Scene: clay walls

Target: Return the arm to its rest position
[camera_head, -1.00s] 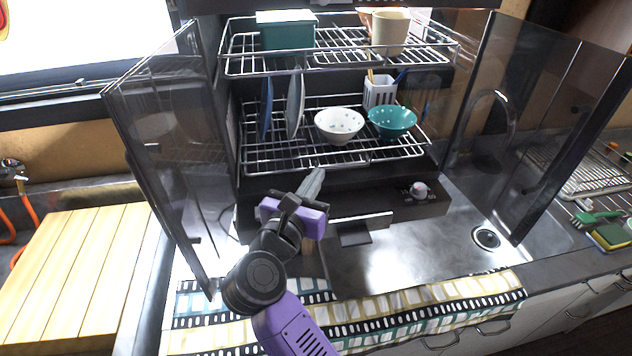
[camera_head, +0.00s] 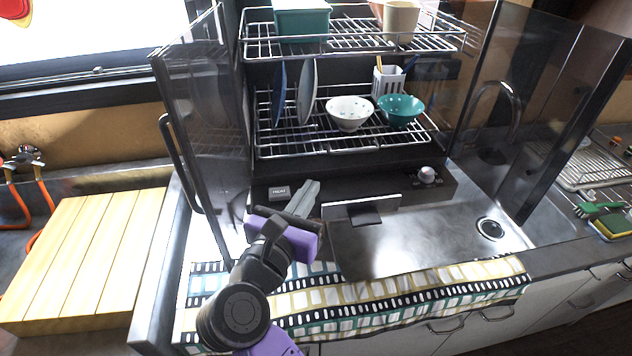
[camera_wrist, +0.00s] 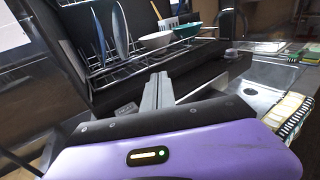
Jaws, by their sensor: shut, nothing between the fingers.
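My gripper (camera_head: 302,198) is in front of the dish cabinet, over the left part of the counter in the head view. Its grey fingers are shut together with nothing between them, and they point up toward the lower rack. In the wrist view the shut fingers (camera_wrist: 158,92) point at the dark ledge below the rack. My arm comes up from the bottom edge of the head view, with a purple gripper body and black joints. The gripper touches no dish.
The left glass door (camera_head: 203,130) stands open close beside my arm; the right glass door (camera_head: 567,110) is also open. The lower rack (camera_head: 290,143) holds plates, a white bowl (camera_head: 349,113) and a teal bowl (camera_head: 401,109). A patterned towel (camera_head: 420,297) lies along the front edge.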

